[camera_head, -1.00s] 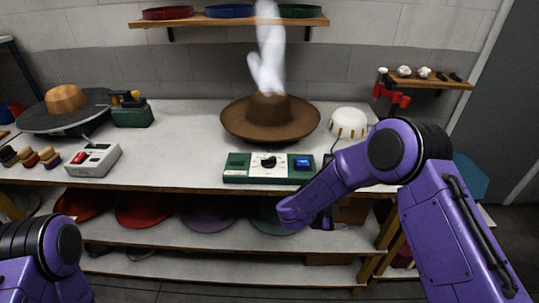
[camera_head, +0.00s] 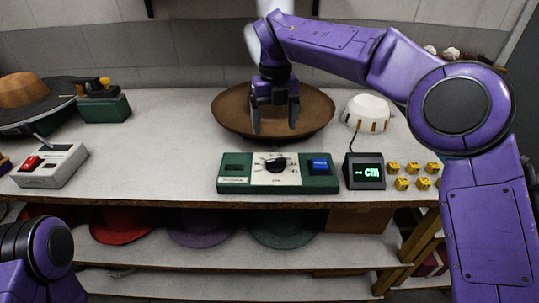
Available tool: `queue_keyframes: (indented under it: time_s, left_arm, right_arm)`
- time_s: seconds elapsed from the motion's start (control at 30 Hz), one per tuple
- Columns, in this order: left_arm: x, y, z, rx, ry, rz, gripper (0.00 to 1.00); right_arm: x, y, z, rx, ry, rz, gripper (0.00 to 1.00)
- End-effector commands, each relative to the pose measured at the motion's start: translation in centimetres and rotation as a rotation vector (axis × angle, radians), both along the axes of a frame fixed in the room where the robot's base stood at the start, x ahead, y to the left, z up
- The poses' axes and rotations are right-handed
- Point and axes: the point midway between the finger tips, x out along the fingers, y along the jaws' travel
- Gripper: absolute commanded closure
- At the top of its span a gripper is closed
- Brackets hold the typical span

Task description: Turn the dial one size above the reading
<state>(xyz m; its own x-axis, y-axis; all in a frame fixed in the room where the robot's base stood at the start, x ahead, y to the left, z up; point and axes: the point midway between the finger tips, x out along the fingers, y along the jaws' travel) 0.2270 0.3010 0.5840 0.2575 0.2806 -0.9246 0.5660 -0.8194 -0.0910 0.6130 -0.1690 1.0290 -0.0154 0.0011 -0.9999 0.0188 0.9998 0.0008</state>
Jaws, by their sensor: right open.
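A green and white control box (camera_head: 240,181) sits at the front edge of the workbench. Its black dial (camera_head: 275,165) is in the white middle panel, with a blue button (camera_head: 320,164) to the right. A small black display (camera_head: 364,171) stands right of the box and shows "cm" in green; no number is readable. My right gripper (camera_head: 274,131) is open and empty, fingers down, above and behind the dial, in front of the brown hat (camera_head: 318,110). It partly hides the hat. Only my left arm shows at the lower left; its gripper is out of view.
Several yellow cubes (camera_head: 402,183) lie right of the display. A white dome (camera_head: 367,113) stands behind it. A grey box with a red switch (camera_head: 50,166) is at left. Hats lie on the shelf below. The bench between grey box and control box is clear.

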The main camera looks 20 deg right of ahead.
Motion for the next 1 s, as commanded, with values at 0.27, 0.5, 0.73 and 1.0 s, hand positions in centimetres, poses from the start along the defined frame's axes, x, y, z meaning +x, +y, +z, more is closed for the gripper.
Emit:
queue_keyframes:
  time_s: [0.27, 0.5, 0.73, 1.0]
  left_arm:
    - [-0.1, 0.0, -0.7, 0.0, 0.002, 0.0, 0.62]
    - [-0.1, 0.0, -0.8, 0.0, 0.001, 0.0, 0.62]
    - [-0.1, 0.0, -0.8, 0.0, 0.001, 0.0, 0.62]
    - [-0.1, 0.0, -0.8, 0.0, 0.001, 0.0, 0.62]
  right_arm:
    - [-0.5, 0.0, -4.5, 0.0, -0.002, 0.001, 0.17]
    - [-0.2, 0.0, -9.3, -0.001, 0.002, 0.001, 0.17]
    - [-0.2, 0.0, -10.4, 0.0, 0.0, 0.0, 0.17]
    - [-0.2, 0.0, -10.4, -0.001, 0.0, 0.001, 0.56]
